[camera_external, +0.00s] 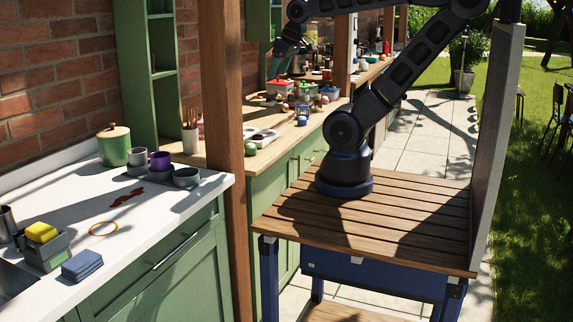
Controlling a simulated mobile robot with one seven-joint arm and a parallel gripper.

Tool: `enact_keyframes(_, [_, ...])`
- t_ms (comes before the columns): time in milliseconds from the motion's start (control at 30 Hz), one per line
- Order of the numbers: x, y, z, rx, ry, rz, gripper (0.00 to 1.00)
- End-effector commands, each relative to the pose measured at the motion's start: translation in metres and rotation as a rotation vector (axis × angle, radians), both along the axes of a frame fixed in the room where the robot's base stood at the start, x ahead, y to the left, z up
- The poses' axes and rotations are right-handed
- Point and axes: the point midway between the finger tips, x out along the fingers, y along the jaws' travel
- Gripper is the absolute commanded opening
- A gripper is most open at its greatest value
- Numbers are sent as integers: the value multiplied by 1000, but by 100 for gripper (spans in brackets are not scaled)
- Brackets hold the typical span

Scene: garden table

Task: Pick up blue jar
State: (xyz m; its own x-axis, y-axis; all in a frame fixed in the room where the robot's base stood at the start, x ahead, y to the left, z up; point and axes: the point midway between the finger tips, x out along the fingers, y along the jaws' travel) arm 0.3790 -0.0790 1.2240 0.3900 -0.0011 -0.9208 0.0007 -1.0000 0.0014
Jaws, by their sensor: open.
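Small jars and pots stand in a cluster on the wooden counter at the back. Among them is a small blue item (302,110) near the counter's front edge, which may be the blue jar; it is too small to be sure. My gripper (277,70) hangs from the arm at the upper middle, pointing down above the back of the cluster. It is open and looks apart from the blue item. Its fingertips are dark and hard to make out.
A wooden post (221,120) stands left of the cluster. A white counter (60,190) holds cups and sponges.

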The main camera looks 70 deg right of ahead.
Motion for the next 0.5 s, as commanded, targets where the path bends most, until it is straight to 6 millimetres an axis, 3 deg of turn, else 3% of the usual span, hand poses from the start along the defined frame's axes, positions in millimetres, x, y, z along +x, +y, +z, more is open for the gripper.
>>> enact_keyframes(33, [0, 0, 0, 0, 0, 0, 80])
enact_keyframes(100, [0, 0, 0, 0, 0, 0, 90])
enact_keyframes(367, [1, 0, 0, 1, 0, -2, 90])
enact_keyframes(500, [14, -7, 3, 7, 2, -32, 90])
